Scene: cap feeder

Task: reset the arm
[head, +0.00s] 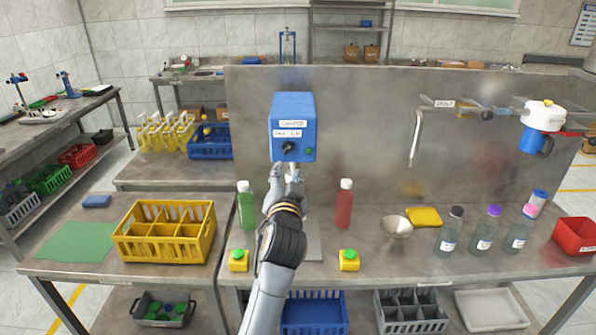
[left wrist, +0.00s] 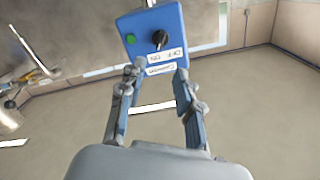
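My left arm reaches up the middle of the head view. Its gripper (head: 285,178) is just below the blue capper box (head: 293,110), which has a black knob, a green light and white labels. In the left wrist view the gripper (left wrist: 155,85) has its two fingers spread apart with nothing between them. The blue box (left wrist: 152,35) is beyond the fingertips there; I cannot tell whether a fingertip touches it. My right gripper is not in either view.
A green bottle (head: 246,205) and a red bottle (head: 344,204) stand on either side of my left arm. Two yellow button boxes, one at right (head: 349,260), are near the front edge. A yellow crate (head: 125,240) is at left. A funnel (head: 396,227) and several clear bottles stand right.

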